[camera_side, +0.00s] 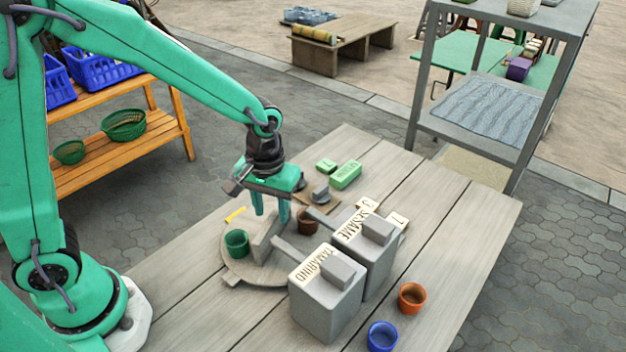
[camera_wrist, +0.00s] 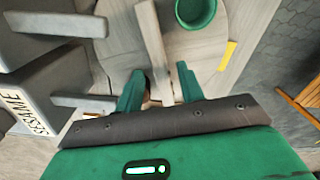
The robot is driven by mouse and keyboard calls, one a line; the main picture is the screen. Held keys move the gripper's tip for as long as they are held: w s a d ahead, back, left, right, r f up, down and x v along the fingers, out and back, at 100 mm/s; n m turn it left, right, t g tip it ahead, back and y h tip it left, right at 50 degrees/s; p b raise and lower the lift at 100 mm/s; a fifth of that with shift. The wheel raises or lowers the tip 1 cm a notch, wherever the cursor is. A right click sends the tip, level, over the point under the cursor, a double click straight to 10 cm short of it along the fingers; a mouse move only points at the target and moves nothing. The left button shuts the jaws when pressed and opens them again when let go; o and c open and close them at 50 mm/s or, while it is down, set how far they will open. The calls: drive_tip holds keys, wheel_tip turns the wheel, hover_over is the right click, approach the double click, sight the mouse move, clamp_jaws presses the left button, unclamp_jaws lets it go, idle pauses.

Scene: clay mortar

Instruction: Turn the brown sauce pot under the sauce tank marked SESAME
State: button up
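The brown sauce pot (camera_side: 308,222) stands at the far right rim of the round grey turntable (camera_side: 243,272), close to the spout of the SESAME tank (camera_side: 378,268). In the wrist view only a brown sliver beside the left finger may be the pot. The green pot (camera_side: 236,243) stands at the turntable's left; it also shows in the wrist view (camera_wrist: 196,12). A grey bar (camera_side: 266,240) rises across the turntable's middle. My gripper (camera_side: 270,211) is above the bar, pointing down. Its fingers are apart (camera_wrist: 160,94), with the bar's end seen between them; I cannot tell whether they touch it.
The TAMARIND tank (camera_side: 322,305) stands nearer, with its spout over the turntable. An orange pot (camera_side: 412,299) and a blue pot (camera_side: 382,337) stand right of the tanks. Green blocks (camera_side: 345,175) lie behind. A yellow strip (camera_side: 235,214) lies left. The table's front right is mostly clear.

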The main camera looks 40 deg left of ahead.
sight(272, 217)
drive_tip(key=shift+f, duration=2.4)
clamp_jaws()
